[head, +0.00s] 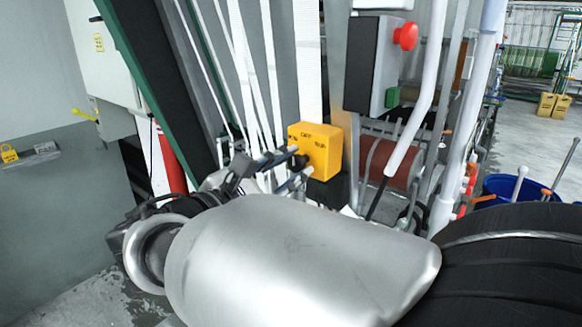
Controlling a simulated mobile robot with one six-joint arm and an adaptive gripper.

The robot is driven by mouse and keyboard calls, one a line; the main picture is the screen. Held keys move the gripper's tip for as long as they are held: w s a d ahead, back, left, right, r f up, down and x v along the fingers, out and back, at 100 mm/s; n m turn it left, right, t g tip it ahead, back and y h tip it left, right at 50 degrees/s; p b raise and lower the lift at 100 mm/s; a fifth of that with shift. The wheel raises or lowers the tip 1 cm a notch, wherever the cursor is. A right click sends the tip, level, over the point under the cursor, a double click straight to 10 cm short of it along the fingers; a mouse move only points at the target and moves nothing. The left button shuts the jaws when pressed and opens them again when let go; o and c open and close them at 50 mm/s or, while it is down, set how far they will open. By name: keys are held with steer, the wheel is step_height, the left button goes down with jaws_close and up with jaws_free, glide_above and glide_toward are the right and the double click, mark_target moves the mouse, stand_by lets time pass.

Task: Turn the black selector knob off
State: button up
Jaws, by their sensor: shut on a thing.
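The yellow selector box (323,147) is mounted in the middle of the head view, with small dark lettering on its face. The black selector knob (299,161) sticks out from its front left face. My gripper (293,165) reaches the knob from the left, with one finger above it and one below. The fingers are shut on the knob. The fingers and my wrist partly hide it. The knob's pointer direction is too small to tell.
White webbing strands (262,80) run down just behind my gripper. A grey box with a red button (405,37) and a green button (392,97) is at the upper right. White pipes (425,90) and a reddish roller (385,160) stand right of the yellow box.

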stand_by(0.4)
steer(key=o, duration=1.1)
steer(key=shift+a, duration=0.1)
steer(key=v, duration=0.7)
steer(key=shift+s+a, duration=0.1)
steer(key=shift+s, duration=0.1)
